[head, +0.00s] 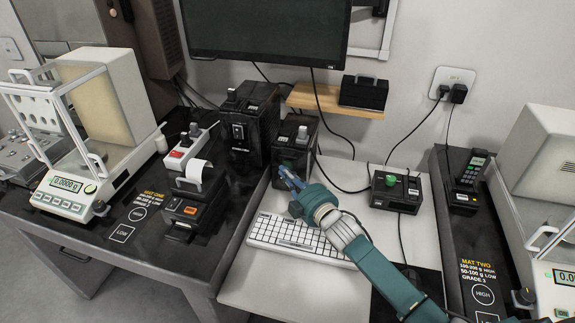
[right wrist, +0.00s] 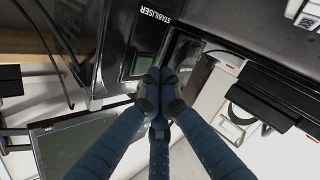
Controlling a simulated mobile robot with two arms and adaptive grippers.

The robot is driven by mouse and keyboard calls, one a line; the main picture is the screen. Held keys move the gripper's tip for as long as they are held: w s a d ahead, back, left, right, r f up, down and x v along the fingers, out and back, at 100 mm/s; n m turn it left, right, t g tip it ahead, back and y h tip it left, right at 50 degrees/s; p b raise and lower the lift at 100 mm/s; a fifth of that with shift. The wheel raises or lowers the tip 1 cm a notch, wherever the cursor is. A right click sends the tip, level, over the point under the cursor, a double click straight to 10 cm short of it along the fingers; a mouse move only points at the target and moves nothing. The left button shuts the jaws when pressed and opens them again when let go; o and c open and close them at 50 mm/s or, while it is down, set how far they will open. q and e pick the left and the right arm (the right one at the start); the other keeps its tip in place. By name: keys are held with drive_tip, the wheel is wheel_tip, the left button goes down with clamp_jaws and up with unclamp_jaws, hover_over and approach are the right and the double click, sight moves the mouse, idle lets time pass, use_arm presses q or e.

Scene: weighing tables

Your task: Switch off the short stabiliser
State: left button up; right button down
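The short stabiliser (head: 300,133) is a black box with a grey knob on top, standing behind the keyboard, right of a taller black stabiliser (head: 262,112). My right gripper (head: 287,174) is at the lower front of the short stabiliser, its blue fingers pointing at the front face. In the right wrist view the fingers (right wrist: 160,82) are bunched together with nothing seen between them. Their tips lie over a dark front beside a greenish display (right wrist: 141,66) and a "STABILISER" label (right wrist: 152,17). I cannot make out the switch or whether the tips touch. My left gripper is not in view.
A white keyboard (head: 300,240) lies under my right arm. A black box with a green button (head: 391,181) stands to the right. A label printer (head: 194,205) and a power strip (head: 190,146) are to the left. Balances stand at both sides. Cables hang behind.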

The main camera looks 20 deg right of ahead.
drive_tip(key=shift+s, duration=0.1)
drive_tip(key=s+a+p, duration=0.1)
drive_tip(key=s, duration=0.1)
drive_tip(key=s+a+p, duration=0.1)
drive_tip(key=s+a, duration=0.1)
drive_tip(key=shift+s+a, duration=0.2)
drive_tip(key=shift+s, duration=0.2)
